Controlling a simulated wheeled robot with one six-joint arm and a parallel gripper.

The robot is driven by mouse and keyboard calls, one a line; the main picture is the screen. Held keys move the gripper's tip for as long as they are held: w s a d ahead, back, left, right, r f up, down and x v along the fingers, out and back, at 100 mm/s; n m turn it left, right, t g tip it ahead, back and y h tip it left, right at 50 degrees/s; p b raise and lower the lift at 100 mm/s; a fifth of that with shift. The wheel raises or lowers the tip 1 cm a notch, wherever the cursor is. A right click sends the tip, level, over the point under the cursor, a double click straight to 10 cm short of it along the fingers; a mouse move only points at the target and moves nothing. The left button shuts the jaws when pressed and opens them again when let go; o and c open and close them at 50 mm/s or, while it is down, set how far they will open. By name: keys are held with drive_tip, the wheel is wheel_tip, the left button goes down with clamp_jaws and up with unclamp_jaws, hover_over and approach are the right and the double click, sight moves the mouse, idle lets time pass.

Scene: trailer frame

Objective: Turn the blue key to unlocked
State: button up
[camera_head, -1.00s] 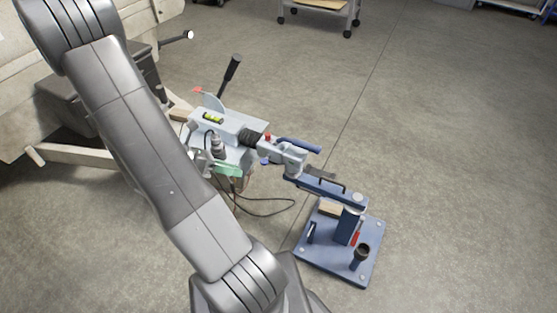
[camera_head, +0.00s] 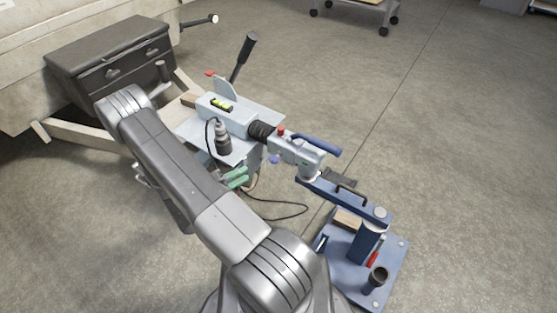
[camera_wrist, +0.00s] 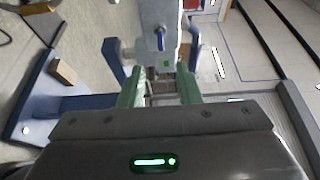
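The blue key (camera_head: 273,160) is a small blue piece on the side of the pale grey coupling head (camera_head: 297,151). In the wrist view the blue key (camera_wrist: 160,40) shows near the top centre, on the grey coupling body. My gripper (camera_wrist: 160,72) has two green fingers, spread apart with a gap between them. They are on the near side of the key and seem clear of it. In the head view the green fingers (camera_head: 235,178) show to the left of and below the key; my arm hides the rest of the gripper.
A blue handle (camera_head: 316,145) and a red button (camera_head: 281,129) are on the coupling. A blue stand (camera_head: 393,258) is at the lower right. A black lever (camera_head: 243,58) rises behind, and a black cable (camera_head: 290,213) hangs to the floor. Open floor lies to the right.

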sight(274, 159)
drive_tip(key=b+x, duration=0.1)
drive_tip(key=x, duration=1.2)
drive_tip(key=shift+d+b, duration=0.15)
drive_tip(key=shift+b, duration=0.15)
clamp_jaws()
